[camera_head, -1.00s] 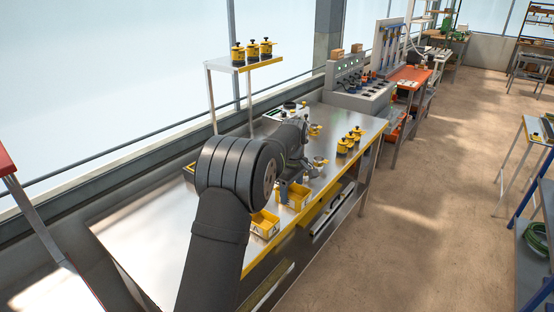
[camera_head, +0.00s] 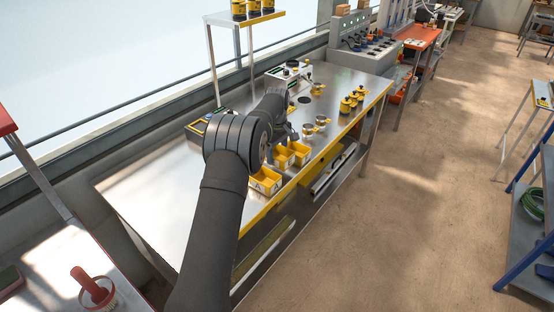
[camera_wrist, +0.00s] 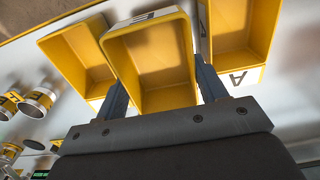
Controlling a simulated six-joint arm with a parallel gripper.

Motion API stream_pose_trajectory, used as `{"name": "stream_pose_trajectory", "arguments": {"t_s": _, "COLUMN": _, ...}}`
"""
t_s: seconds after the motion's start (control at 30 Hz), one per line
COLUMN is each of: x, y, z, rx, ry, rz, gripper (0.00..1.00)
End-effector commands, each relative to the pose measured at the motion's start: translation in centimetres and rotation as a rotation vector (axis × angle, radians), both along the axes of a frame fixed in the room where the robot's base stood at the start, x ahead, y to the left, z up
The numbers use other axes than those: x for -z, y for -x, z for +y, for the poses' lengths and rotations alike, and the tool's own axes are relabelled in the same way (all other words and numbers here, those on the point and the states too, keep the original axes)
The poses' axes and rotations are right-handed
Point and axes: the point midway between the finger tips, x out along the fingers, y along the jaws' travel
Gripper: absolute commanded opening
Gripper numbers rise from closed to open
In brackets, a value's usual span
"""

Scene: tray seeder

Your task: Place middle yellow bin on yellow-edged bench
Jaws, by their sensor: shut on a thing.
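Three yellow bins stand in a row near the yellow front edge of the metal bench (camera_head: 160,205). The near bin (camera_head: 265,183) has an "A" label and also shows at the right of the wrist view (camera_wrist: 236,30). The middle yellow bin (camera_wrist: 150,60) is between the two fingers of my gripper (camera_wrist: 162,78), which is shut on it, one finger at each side. The third bin (camera_wrist: 75,58) is at its left there. In the head view my gripper (camera_head: 284,140) partly hides the middle bin (camera_head: 282,160); the far bin (camera_head: 300,153) is beyond. I cannot tell whether the middle bin is raised.
Small cups (camera_head: 308,131) and yellow canisters with black tops (camera_head: 346,105) stand farther along the bench. A white device (camera_head: 288,75) is at the back. A small raised shelf (camera_head: 245,18) holds more canisters. The bench's near left surface is clear.

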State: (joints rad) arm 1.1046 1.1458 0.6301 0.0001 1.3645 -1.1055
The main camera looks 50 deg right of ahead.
Motion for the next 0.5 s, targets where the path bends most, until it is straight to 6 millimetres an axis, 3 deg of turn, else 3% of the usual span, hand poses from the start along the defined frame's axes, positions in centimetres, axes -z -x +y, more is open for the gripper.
{"name": "stream_pose_trajectory", "arguments": {"t_s": 0.2, "x": 3.2, "y": 0.1, "z": 0.1, "rx": 0.0, "ry": -0.002, "rz": 0.001, "gripper": 0.39}}
{"name": "stream_pose_trajectory", "arguments": {"t_s": 0.5, "x": 3.5, "y": 0.0, "z": 0.0, "rx": 0.0, "ry": -0.001, "rz": 0.001, "gripper": 0.39}}
